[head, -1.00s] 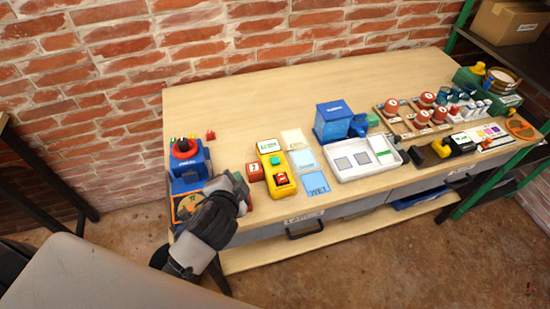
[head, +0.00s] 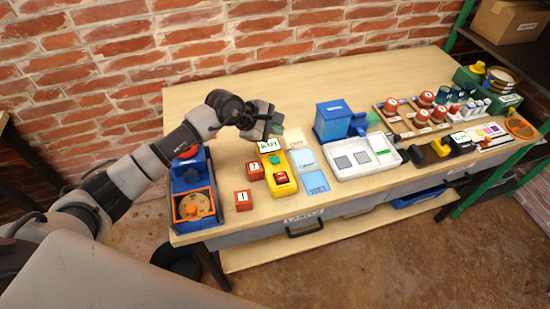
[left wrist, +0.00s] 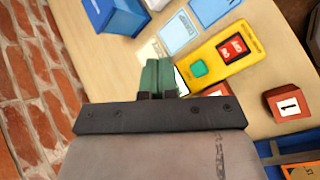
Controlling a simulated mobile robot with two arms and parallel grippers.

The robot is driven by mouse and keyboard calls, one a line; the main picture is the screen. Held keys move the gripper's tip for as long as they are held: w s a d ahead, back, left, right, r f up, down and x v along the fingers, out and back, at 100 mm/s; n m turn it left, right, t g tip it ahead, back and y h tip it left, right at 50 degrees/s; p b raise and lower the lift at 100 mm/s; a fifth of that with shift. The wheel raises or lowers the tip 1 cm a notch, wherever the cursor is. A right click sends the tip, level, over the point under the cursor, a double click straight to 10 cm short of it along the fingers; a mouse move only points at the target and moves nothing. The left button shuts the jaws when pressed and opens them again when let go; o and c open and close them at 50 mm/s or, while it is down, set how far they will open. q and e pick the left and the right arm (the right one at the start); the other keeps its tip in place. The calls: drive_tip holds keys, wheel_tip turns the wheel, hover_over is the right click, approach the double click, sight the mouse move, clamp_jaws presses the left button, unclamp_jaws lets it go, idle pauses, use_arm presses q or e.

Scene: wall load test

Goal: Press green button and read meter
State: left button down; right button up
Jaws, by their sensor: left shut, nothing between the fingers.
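The yellow meter (head: 282,187) lies near the front left of the table, with a white display (head: 270,146) at its far end. The display's characters are too small to read surely. Its green button (head: 273,159) sits below the display, above a red button (head: 281,177). My left gripper (head: 276,123) is shut and empty, above the table just beyond the meter's display end. In the left wrist view its green fingers (left wrist: 158,78) are together beside the meter (left wrist: 247,60), apart from the green button (left wrist: 199,68), and partly hide the display end. My right gripper is not in view.
Red blocks (head: 243,200) stand left of the meter, with a blue device (head: 177,205) farther left. Flat cards (head: 316,182) lie right of the meter, then a white tray (head: 345,172) and a blue box (head: 333,124). The table's back middle is clear.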

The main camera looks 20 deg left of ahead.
sight(275, 160)
use_arm(q)
drive_tip(key=shift+f, duration=0.1)
drive_tip(key=shift+f, duration=0.1)
wheel_tip(275, 160, down, 8)
drive_tip(key=b, duration=0.5)
drive_tip(key=shift+f+b, duration=0.3)
idle(0.5)
idle(1.3)
drive_tip(key=shift+f+b, duration=0.35)
drive_tip(key=shift+b, duration=0.15)
